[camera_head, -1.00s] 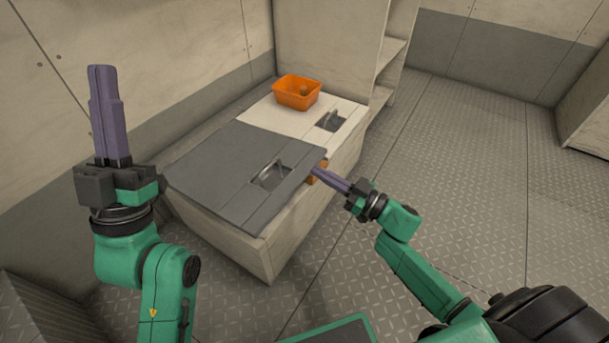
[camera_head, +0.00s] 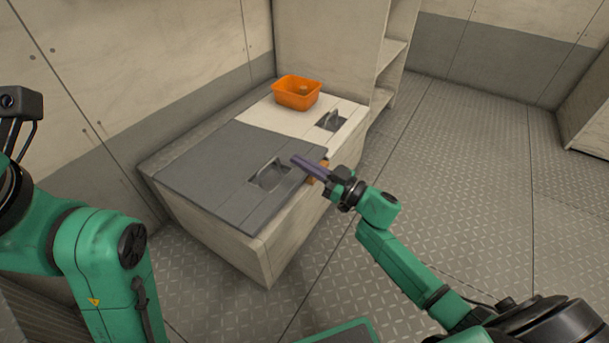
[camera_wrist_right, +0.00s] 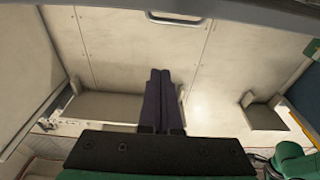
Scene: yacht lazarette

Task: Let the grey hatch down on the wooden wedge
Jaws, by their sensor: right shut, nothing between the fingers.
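The grey hatch (camera_head: 212,158) lies low and nearly flat over the near part of the pale locker, with a metal handle (camera_head: 271,175) in its recess. The wooden wedge (camera_head: 318,170) is a small orange-brown piece at the hatch's right edge. My right gripper partly hides it, and I cannot tell if the hatch touches it. My right gripper (camera_head: 295,160) is shut and empty, its purple fingers over the hatch's right edge beside the handle. The shut fingers also show in the right wrist view (camera_wrist_right: 157,98). The left arm shows at the left, but its gripper is out of view.
A white hatch (camera_head: 288,118) with its own recessed handle (camera_head: 332,120) is behind the grey one. Open shelves (camera_head: 390,75) stand behind. The tread-plate floor (camera_head: 460,170) at the right is clear.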

